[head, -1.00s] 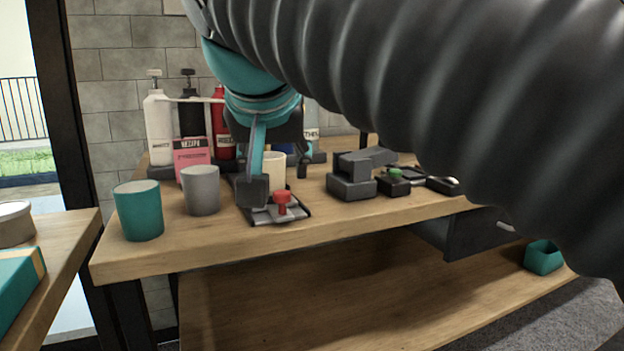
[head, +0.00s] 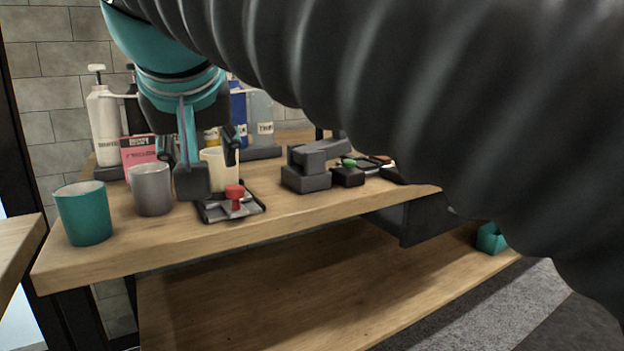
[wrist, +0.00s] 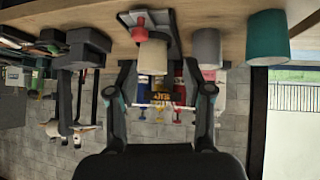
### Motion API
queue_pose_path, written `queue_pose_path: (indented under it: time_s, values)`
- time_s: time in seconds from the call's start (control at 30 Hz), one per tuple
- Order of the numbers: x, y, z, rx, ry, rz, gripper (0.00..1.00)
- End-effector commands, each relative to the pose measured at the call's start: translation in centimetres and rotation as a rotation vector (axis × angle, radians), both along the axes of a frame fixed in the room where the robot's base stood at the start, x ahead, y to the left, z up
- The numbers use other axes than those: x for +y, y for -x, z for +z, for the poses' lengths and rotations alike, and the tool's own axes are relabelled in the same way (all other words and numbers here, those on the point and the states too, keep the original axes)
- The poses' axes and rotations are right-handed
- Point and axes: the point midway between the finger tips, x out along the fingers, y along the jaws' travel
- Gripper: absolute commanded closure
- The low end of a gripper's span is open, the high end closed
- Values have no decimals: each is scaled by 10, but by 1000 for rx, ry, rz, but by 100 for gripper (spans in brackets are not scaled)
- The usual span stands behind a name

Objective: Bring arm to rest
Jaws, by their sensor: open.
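My gripper (head: 203,155) hangs from the teal wrist above the left half of the wooden workbench (head: 330,212) in the head view. In the wrist view my gripper (wrist: 158,78) has its two fingers spread apart, with nothing held between them. The wrist view is upside down, with the bench along its top. The cream cup (head: 222,168) stands behind my gripper and shows between the fingers in the wrist view. The dark tray with a red-knobbed tool (head: 235,197) lies just right of the gripper. A ribbed dark hose covers the upper right of the head view.
A teal cup (head: 84,214) and a grey cup (head: 151,190) stand at the bench's left. A white bottle (head: 104,128) and a pink box (head: 138,155) stand behind them. A dark block fixture (head: 307,170) and a green-knobbed box (head: 348,174) stand right of the tray.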

Motion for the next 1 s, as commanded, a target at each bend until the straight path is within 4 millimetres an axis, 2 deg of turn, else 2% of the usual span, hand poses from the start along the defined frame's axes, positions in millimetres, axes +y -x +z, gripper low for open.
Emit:
queue_pose_path:
  time_s: [0.03, 0.17, 0.27, 0.37, 0.47, 0.6, 0.7, 0.9, 1.0]
  values:
    - [8, 1, -19, 16, 35, 49, 49]
    - [16, 7, -56, 47, 89, 163, 49]
    - [8, 8, -86, 78, 123, 216, 49]
    - [-11, 7, -119, 116, 146, 249, 49]
    - [-42, 7, -155, 160, 156, 255, 49]
    - [-96, 13, -205, 221, 142, 213, 49]
    - [-134, 21, -235, 257, 120, 155, 49]
    - [-202, 46, -283, 316, 54, -18, 49]
    - [-232, 61, -298, 338, 18, -125, 49]
